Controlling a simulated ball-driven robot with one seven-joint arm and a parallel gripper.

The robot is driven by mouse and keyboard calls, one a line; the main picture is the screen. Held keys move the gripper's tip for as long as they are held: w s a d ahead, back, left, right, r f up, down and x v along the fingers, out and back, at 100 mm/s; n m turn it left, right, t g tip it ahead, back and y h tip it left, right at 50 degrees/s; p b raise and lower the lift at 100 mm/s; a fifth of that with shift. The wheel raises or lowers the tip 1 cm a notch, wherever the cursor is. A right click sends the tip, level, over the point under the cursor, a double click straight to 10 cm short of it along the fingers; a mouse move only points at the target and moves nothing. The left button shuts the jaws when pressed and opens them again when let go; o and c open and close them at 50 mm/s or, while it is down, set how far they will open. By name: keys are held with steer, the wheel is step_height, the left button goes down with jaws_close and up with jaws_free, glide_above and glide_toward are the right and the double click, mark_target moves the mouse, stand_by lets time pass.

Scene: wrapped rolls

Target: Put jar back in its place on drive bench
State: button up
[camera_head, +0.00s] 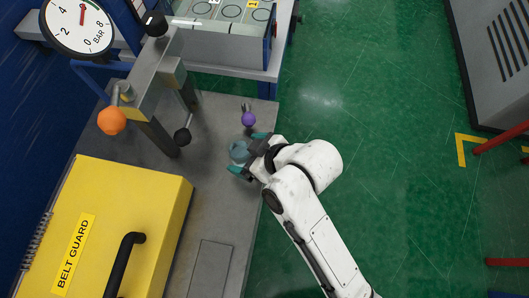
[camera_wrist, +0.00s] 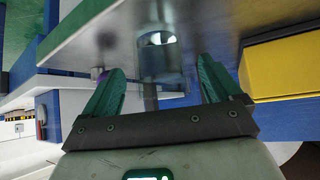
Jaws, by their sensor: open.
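A clear bluish glass jar (camera_head: 239,150) stands near the right edge of the grey drive bench (camera_head: 216,200). My gripper (camera_head: 246,152) reaches in from the right with its teal fingers open, one on each side of the jar. In the wrist view the jar (camera_wrist: 160,58) appears ahead, between the open fingertips of my gripper (camera_wrist: 162,66). I cannot tell whether either finger touches it. A marked place for the jar cannot be made out.
A purple-knobbed part (camera_head: 248,119) is close behind the jar. A yellow belt guard (camera_head: 120,228) with a black handle fills the bench's front left. A grey press-like frame (camera_head: 150,80) with an orange knob (camera_head: 111,121) stands to the left. Green floor is open to the right.

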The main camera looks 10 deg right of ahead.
steer(key=v, duration=0.8)
steer(key=shift+d+r, duration=0.1)
steer(key=shift+d, duration=0.05)
steer(key=s+d+f+m+g+h, duration=0.1)
steer(key=s+d+f+m+h, duration=0.1)
steer(key=d, duration=0.5)
steer(key=s+d+f+m+g+h, duration=0.2)
steer(key=s+d+f+m, duration=0.2)
steer(key=s+d, duration=0.3)
steer(key=s+d+f+m+g+h, duration=0.2)
steer(key=s+d+f+m, duration=0.2)
steer(key=d, duration=0.4)
steer(key=shift+s+d+f+h, duration=0.3)
steer(key=shift+s+f+h, duration=0.1)
steer(key=shift+s+f, duration=0.4)
